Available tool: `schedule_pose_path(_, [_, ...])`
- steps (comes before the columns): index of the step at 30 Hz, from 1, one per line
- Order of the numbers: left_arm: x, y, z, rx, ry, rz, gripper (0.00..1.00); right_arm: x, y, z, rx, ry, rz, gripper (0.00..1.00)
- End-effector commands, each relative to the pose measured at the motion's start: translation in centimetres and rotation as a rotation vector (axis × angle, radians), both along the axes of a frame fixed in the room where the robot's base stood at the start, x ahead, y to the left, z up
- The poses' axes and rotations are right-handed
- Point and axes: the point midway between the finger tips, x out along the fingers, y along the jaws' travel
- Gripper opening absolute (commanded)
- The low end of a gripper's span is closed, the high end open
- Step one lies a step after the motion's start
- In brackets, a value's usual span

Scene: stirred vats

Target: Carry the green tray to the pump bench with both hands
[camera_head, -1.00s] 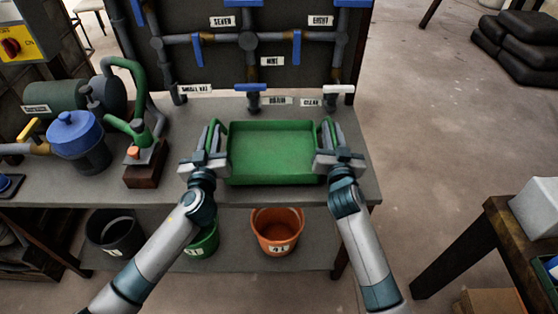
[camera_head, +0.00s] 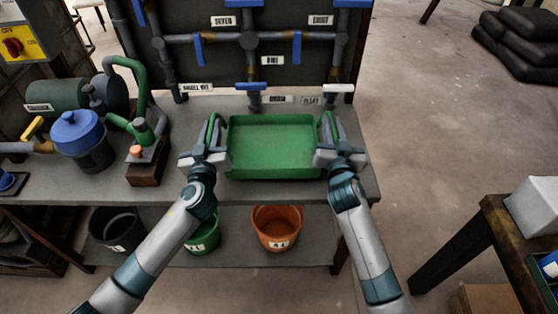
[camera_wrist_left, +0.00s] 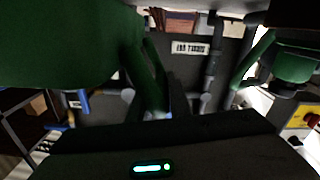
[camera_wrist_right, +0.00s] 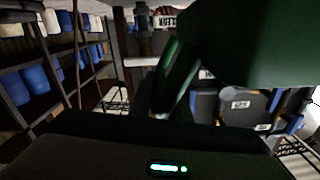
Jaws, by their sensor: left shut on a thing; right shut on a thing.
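The green tray (camera_head: 272,148) is empty and looks level over the right part of the grey pump bench (camera_head: 165,186) in the head view. I cannot tell whether its bottom touches the bench top. My left gripper (camera_head: 212,134) is shut on the handle at the tray's left end. My right gripper (camera_head: 331,133) is shut on the handle at its right end. The tray's green side also fills the upper left of the left wrist view (camera_wrist_left: 60,45) and the upper right of the right wrist view (camera_wrist_right: 265,45).
A pump with a green pipe (camera_head: 145,130) and a blue-lidded pot (camera_head: 78,135) stand left of the tray. Pipes with blue valve handles (camera_head: 250,42) rise behind. An orange bucket (camera_head: 276,228) and a green bucket (camera_head: 204,238) are on the lower shelf.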

Motion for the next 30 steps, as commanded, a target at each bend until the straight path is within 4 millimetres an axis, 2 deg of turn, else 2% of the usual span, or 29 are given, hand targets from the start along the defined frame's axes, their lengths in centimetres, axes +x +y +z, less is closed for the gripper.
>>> schedule_pose_path(1, [0.2, 0.8, 0.0, 0.008, 0.0, 0.014, 0.0, 0.1, -0.7, 0.0, -0.008, 0.0, -0.012, 0.0])
schedule_pose_path(11, [0.2, 0.8, -0.9, 0.008, 0.0, 0.014, 0.0, 0.1, -0.7, -1.0, -0.008, 0.0, -0.012, 0.0])
schedule_pose_path(30, [0.2, 0.8, -4.0, 0.008, 0.0, 0.014, 0.0, 0.1, -0.7, -4.0, -0.008, 0.0, -0.012, 0.0])
